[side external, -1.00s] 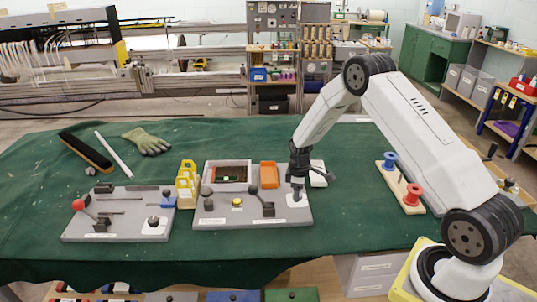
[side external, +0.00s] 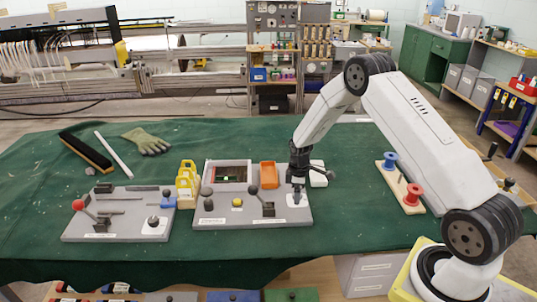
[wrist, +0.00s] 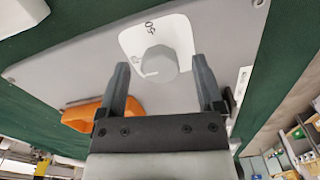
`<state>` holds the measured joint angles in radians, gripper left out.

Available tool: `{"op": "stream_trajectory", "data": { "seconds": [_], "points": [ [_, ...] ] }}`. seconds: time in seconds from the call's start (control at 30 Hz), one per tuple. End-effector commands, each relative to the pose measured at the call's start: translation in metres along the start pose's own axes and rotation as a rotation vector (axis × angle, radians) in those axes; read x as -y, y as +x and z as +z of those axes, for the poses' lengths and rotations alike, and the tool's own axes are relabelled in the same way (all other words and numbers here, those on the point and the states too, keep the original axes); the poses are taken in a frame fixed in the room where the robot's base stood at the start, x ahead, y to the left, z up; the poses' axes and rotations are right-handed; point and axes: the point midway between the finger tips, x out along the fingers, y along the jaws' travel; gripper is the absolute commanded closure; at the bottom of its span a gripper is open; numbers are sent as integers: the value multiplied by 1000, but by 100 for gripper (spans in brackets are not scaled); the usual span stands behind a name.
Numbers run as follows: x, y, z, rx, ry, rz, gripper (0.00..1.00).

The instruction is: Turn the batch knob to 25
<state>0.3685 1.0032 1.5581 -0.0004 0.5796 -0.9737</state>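The grey batch knob (wrist: 160,64) sits on a white dial plate (wrist: 183,32) in the wrist view. The plate reads 50 near its top, with another mark left of the knob that is too small to read surely. A pale pointer line shows on the knob's lower left. My gripper (wrist: 160,66) is open, with one finger on each side of the knob and a visible gap to each. In the side view my gripper (side external: 298,190) points down over the dial plate at the right end of the grey panel (side external: 220,217), mostly hiding the knob.
A second panel with a red-knobbed lever (side external: 79,204) lies farther left. Red and blue spools (side external: 413,193) stand to the right.

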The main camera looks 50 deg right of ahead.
Motion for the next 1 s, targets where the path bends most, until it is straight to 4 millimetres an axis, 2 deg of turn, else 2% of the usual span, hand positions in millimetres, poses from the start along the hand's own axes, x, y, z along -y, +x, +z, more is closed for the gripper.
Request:
{"op": "stream_trajectory", "data": {
  "seconds": [0.37, 1.0],
  "points": [
    [0, -8, 0, -1, 1, 1, 14],
    [0, -73, 0, -1, 0, 1, 14]
  ]
}}
